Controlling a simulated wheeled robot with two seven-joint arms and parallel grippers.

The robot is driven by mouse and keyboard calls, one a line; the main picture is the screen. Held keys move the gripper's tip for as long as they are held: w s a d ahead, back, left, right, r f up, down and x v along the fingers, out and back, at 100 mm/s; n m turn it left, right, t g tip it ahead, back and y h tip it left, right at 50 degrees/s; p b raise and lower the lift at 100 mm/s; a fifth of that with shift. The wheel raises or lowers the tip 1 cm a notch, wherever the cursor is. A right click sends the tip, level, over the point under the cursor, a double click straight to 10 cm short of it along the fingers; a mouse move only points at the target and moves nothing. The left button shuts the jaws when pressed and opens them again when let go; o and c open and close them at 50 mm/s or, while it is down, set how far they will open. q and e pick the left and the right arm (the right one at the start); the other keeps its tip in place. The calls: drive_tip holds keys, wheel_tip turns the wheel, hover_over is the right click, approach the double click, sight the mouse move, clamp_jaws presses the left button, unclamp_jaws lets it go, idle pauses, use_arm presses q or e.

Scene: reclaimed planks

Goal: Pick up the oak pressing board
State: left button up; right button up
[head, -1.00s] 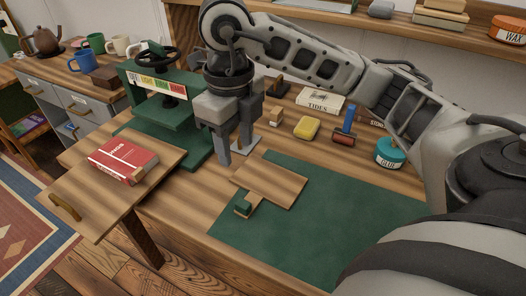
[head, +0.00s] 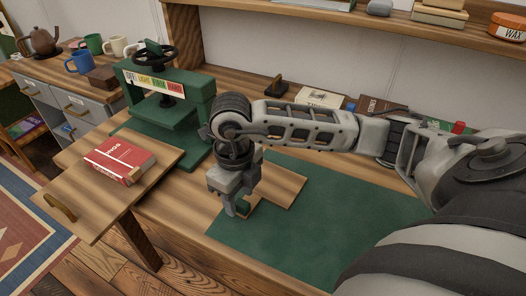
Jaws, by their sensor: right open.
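The oak pressing board (head: 284,186) lies flat on the green mat, with its short handle end toward the lower left. The gripper and forearm hide the board's far left part. My left gripper is out of view.
A green press (head: 192,110) with a handwheel stands behind and left of the gripper. A red book (head: 120,158) lies on the wooden side leaf at left. The green mat (head: 340,220) is clear to the right. My right arm covers several items at the back.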

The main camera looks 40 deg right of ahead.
drive_tip(key=shift+f, duration=0.55)
clamp_jaws()
drive_tip(key=shift+r, duration=0.1)
